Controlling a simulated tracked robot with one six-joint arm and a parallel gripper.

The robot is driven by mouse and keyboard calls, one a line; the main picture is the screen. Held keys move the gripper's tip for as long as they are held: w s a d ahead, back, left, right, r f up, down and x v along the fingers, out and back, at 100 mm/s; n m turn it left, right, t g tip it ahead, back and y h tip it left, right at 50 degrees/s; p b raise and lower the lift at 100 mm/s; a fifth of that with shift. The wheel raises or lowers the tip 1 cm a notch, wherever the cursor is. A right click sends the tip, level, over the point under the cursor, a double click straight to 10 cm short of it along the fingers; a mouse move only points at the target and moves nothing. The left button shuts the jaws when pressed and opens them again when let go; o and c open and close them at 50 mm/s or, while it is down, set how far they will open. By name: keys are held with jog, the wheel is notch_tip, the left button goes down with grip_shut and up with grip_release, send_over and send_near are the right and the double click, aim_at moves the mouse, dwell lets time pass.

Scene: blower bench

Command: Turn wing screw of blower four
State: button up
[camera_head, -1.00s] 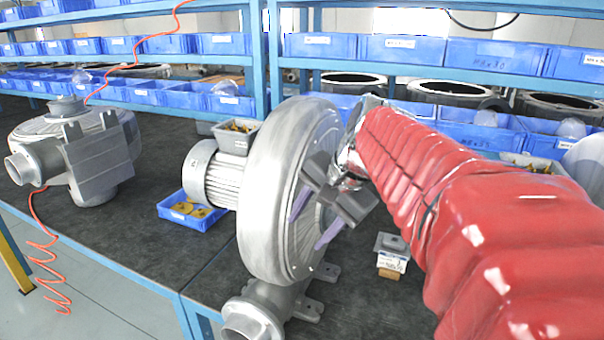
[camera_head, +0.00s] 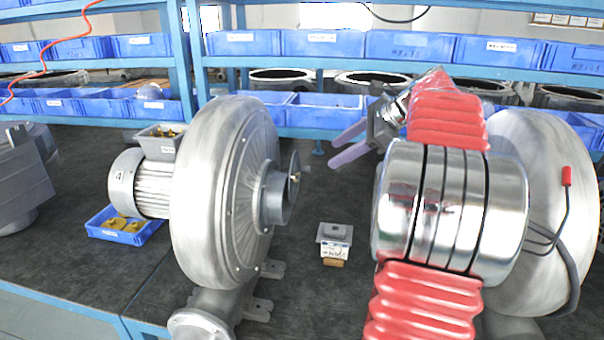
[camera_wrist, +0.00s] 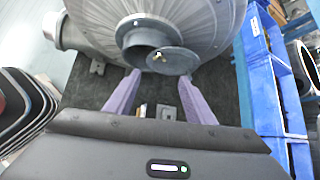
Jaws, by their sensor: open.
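A large grey blower (camera_head: 222,190) stands on the dark bench, with a small mark that looks like a 4 on its motor end. A round flap (camera_head: 293,185) hangs at its inlet pipe. A small brass-coloured screw (camera_head: 296,177) sits on this flap; the wrist view also shows the screw (camera_wrist: 158,58), too small to make out its wings. My gripper (camera_head: 335,150) is open and empty, to the right of the flap and apart from it, its purple fingers pointing left. In the wrist view my gripper (camera_wrist: 159,76) has its fingertips below the screw, one on each side.
A small labelled box (camera_head: 335,240) stands on the bench right of the blower. A blue tray (camera_head: 125,225) with yellow parts lies left of it. Another blower (camera_head: 550,210) is partly behind my arm. Blue bins line the shelves behind.

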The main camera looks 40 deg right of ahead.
aim_at(297, 177)
jog(key=shift+a, duration=0.1)
jog(key=x, duration=1.3)
jog(key=shift+w+f, duration=0.25)
jog(key=shift+w, duration=0.1)
jog(key=shift+c, duration=0.4)
jog(key=c, duration=1)
